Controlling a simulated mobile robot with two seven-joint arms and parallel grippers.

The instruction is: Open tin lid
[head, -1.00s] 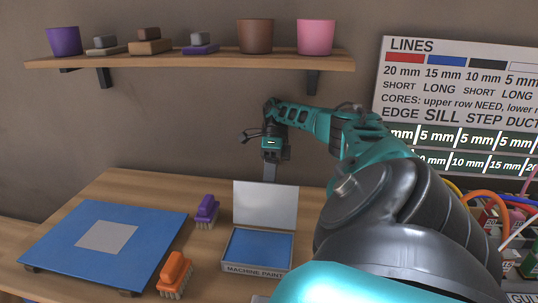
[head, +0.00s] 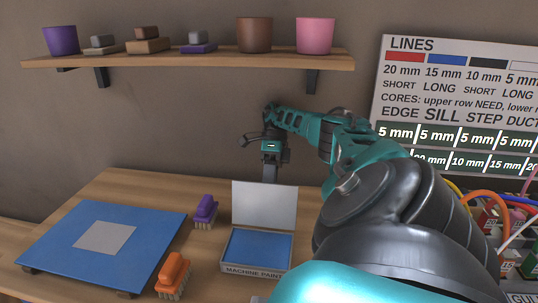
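The tin (head: 256,269), labelled "MACHINE PAINT", stands on the bench with blue paint inside. Its lid (head: 264,206) is upright at the tin's back edge, so the tin is open. My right gripper (head: 270,173) hangs just behind and above the lid, pointing down. My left gripper is not in the head view.
A blue board (head: 60,240) with a grey square lies at left. A purple brush (head: 205,210) and an orange brush (head: 173,275) stand beside the tin. A shelf (head: 190,60) with pots is above. Cables and small boxes (head: 490,217) crowd the right.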

